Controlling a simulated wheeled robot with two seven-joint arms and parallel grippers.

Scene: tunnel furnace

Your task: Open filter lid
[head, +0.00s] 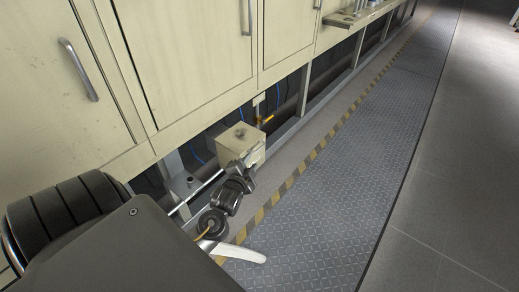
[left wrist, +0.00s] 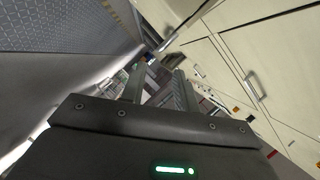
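A small beige box with a dark mark on its top (head: 238,136) sits low under the cabinets in the head view. It appears to be the filter box, and its top looks closed. My left arm comes in from the lower left. Its left gripper (head: 247,162) is in front of the box's lower front corner; I cannot tell whether it touches. In the left wrist view the two fingers of the left gripper (left wrist: 160,80) stand apart with nothing clearly held between them. I cannot make out the box there. My right gripper is not in view.
Beige cabinets with metal handles (head: 78,70) stand above the box. A yellow-handled valve (head: 266,119) and blue hoses (head: 278,95) are close behind it. Metal frame posts (head: 306,88) stand along the opening. The patterned walkway (head: 345,185) to the right is clear.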

